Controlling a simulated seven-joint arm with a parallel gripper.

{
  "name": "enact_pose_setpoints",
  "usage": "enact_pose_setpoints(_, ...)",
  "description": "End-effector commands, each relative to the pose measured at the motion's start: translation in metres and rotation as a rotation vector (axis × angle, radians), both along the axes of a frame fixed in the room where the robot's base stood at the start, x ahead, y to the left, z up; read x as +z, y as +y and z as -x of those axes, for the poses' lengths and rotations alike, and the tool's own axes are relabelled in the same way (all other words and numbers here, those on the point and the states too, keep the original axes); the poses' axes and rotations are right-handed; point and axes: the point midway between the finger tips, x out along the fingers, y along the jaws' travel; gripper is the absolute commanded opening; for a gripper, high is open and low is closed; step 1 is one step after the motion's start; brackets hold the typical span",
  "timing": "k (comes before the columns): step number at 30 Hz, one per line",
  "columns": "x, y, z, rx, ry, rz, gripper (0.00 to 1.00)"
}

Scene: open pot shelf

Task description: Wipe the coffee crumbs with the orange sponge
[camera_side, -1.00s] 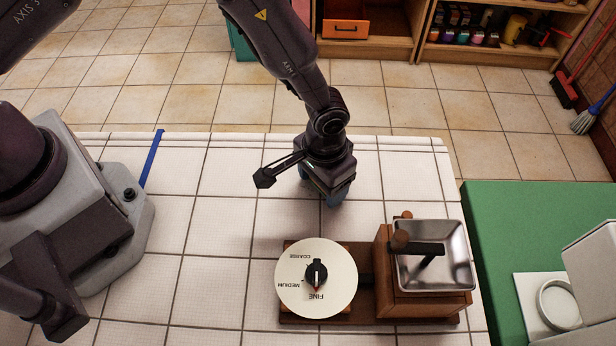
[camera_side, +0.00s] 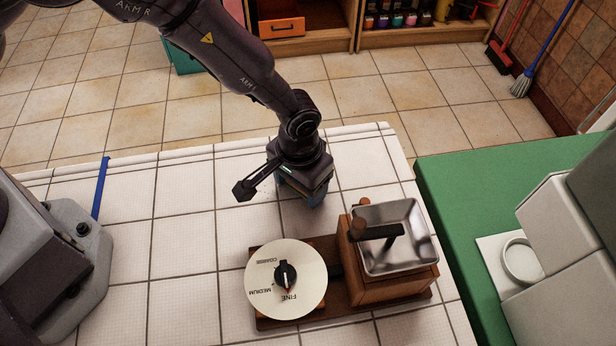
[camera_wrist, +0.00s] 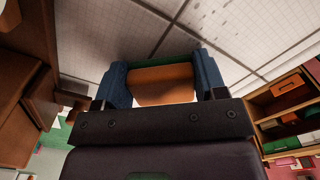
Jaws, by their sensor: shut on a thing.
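My gripper (camera_side: 304,194) is low over the white tiled counter (camera_side: 185,240), behind the coffee grinder in the side view. In the wrist view, its two blue fingers (camera_wrist: 163,82) are shut on the orange sponge (camera_wrist: 163,86). A green layer of the sponge shows along its far edge. The sponge is hidden in the side view. I cannot tell whether it touches the counter. Faint dark specks, perhaps coffee crumbs (camera_wrist: 228,14), show on the tiles at the upper right of the wrist view. I cannot make out crumbs in the side view.
A wooden grinder (camera_side: 385,285) with a metal hopper stands on the counter's right side. A round white dial (camera_side: 286,280) marked coarse, medium and fine is beside it. A green surface (camera_side: 450,200) lies to the right. A blue strip (camera_side: 101,188) is at left. The counter's left-middle is clear.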

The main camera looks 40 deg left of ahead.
Motion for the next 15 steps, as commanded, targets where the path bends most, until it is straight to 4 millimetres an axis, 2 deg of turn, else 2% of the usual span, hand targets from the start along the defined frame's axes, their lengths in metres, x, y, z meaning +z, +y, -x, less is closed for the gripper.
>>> enact_pose_setpoints(15,0.000,0.035,0.035,0.001,0.005,-0.003,0.46)
